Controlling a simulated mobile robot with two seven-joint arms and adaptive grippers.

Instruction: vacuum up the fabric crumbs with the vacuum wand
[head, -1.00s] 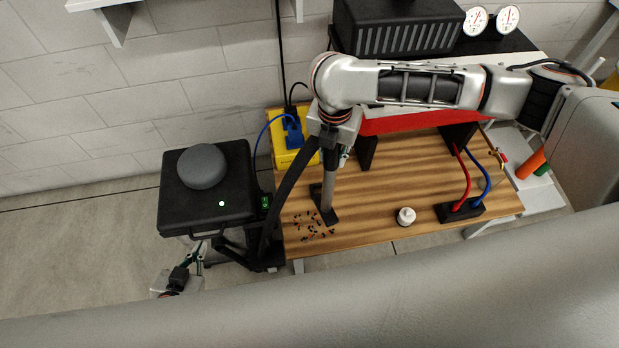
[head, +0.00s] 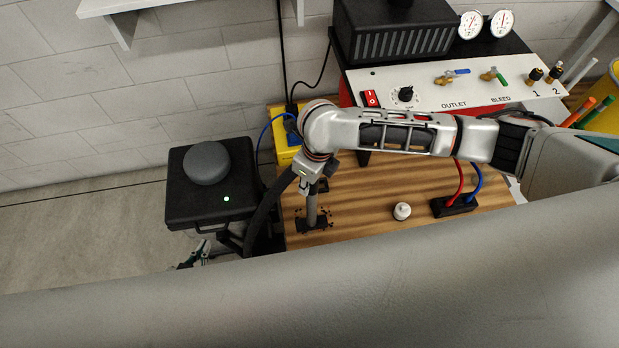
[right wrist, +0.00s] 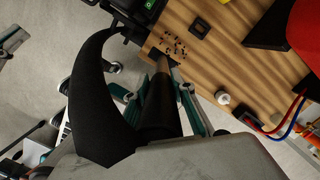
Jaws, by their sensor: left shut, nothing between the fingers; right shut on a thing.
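The small dark and orange fabric crumbs (head: 299,212) lie around the nozzle, which hides part of the patch. In the right wrist view, the crumbs (right wrist: 175,43) lie just beyond the far end of the wand (right wrist: 160,110), between the teal fingers of my right gripper (right wrist: 160,90). My left gripper (head: 200,252) is shut and empty below the black vacuum unit, partly hidden by my body.
The black vacuum unit (head: 217,205) with a round grey top stands left of the wooden table (head: 365,215). A black hose (head: 262,215) runs beside the table edge. A white knobbed piece (head: 402,211) and a black block with red and blue cables (head: 453,207) stand to the right.

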